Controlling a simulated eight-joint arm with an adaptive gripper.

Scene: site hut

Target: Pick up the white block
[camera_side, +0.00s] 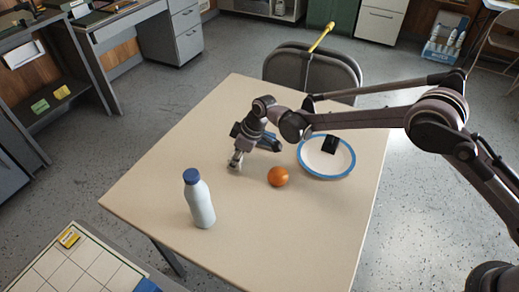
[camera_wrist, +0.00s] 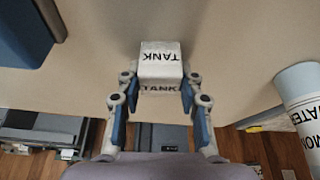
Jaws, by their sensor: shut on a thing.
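The white block (camera_wrist: 160,62) has the word "TANK" in dark letters on two of its faces. In the wrist view it sits between the fingertips of my gripper (camera_wrist: 155,92), which is shut on it with one blue-padded finger on each side. In the side view my gripper (camera_side: 236,160) points down close to the table top, left of the orange. The block is mostly hidden there by the fingers. I cannot tell whether it touches the table.
On the table (camera_side: 290,235) a white bottle with a blue cap (camera_side: 200,203) stands at front left. An orange (camera_side: 278,176) lies right of my gripper. Behind it is a blue-rimmed white plate (camera_side: 312,170) with a black item (camera_side: 330,144) on it. The front right is clear.

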